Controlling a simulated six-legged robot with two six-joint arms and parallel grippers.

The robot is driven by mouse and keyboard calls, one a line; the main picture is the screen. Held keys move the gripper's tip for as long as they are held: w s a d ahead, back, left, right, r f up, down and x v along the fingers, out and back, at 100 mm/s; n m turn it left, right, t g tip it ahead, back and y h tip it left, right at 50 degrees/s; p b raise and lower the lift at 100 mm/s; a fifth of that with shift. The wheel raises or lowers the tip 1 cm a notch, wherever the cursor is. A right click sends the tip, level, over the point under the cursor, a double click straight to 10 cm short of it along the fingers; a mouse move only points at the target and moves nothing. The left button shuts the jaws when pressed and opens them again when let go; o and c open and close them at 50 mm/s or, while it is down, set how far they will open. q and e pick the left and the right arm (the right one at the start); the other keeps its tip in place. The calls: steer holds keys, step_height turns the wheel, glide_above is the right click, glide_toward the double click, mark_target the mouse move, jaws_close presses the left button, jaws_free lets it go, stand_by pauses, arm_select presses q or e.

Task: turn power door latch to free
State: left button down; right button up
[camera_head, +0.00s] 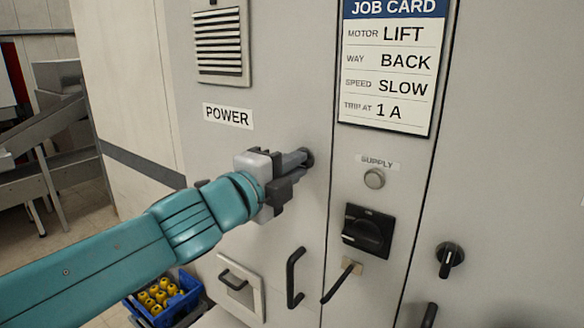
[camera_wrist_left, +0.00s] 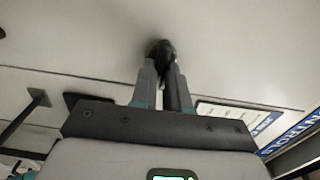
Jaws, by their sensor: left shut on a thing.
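The power door (camera_head: 240,160) is a grey panel with a POWER label (camera_head: 228,116), and it looks shut. My left gripper (camera_head: 300,160) reaches in from the left and is shut on the dark round latch (camera_head: 309,157) near the door's right edge. In the left wrist view the two fingers (camera_wrist_left: 166,75) close on the small black latch (camera_wrist_left: 162,49). The fingers cover most of the latch, so I cannot tell which way it is turned. My right gripper is not in view.
A black door handle (camera_head: 294,278) is below the latch. To the right are a SUPPLY lamp (camera_head: 374,179), a black rotary switch (camera_head: 367,232), a lever (camera_head: 342,281) and another door's latch (camera_head: 449,257). A blue crate (camera_head: 184,308) with yellow items stands low left.

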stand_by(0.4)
arm_select(q)
steer(key=c, duration=1.1)
jaws_free()
steer(key=shift+w, duration=0.1)
steer(key=p+v, duration=0.1)
steer(key=v, duration=1.5)
steer(key=shift+a+p, duration=0.15)
steer(key=shift+p, duration=0.2)
